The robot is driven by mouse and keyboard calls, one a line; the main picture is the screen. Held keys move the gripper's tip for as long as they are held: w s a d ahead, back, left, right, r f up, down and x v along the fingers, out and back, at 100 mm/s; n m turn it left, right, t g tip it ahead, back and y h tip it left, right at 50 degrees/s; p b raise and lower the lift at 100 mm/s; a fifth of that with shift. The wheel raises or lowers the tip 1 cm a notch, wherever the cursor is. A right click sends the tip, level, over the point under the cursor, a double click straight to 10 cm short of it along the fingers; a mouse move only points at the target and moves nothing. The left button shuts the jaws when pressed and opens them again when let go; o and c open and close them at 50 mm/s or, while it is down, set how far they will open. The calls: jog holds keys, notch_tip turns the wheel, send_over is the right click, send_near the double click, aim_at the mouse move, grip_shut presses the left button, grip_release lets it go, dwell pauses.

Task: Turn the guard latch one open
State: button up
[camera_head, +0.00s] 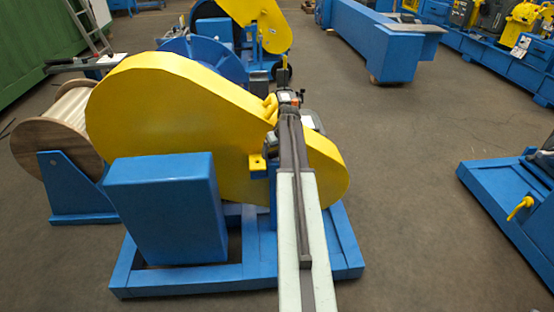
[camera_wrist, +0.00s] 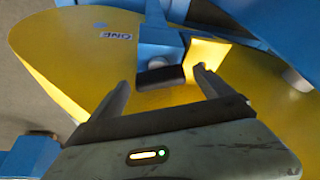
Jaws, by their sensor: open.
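The yellow chain guard (camera_head: 165,105) covers the drive in the head view; its face also fills much of the wrist view (camera_wrist: 70,50). In the wrist view, a small label (camera_wrist: 115,36) that appears to read ONE, upside down, is on the guard. Next to it is a latch with a black grip (camera_wrist: 160,77) by a blue bracket (camera_wrist: 160,45) and a yellow block (camera_wrist: 207,55). My gripper (camera_wrist: 163,90) is open, one finger on each side of the black grip. Whether they touch it is unclear. In the head view my arm covers much of this spot.
A blue box (camera_head: 165,205) stands on the blue base frame (camera_head: 345,245) before the guard. A wooden spool (camera_head: 40,140) is at left. Another blue machine (camera_head: 515,205) with a yellow handle is at right. The floor (camera_head: 410,150) between is clear.

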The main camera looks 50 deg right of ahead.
jog(key=shift+w+f, duration=0.1)
jog(key=shift+f, duration=0.2)
jog(key=c, duration=1.4)
jog(key=shift+o, duration=0.2)
jog(key=shift+a+m, duration=0.1)
jog(key=shift+m, duration=0.5)
jog(key=m+h, duration=0.1)
jog(key=m, duration=0.2)
jog(key=shift+g, duration=0.4)
jog(key=o, duration=1.4)
jog(key=shift+h, duration=0.3)
jog(key=shift+c, duration=0.2)
jog(key=p+v, duration=0.7)
jog(key=shift+r, duration=0.35)
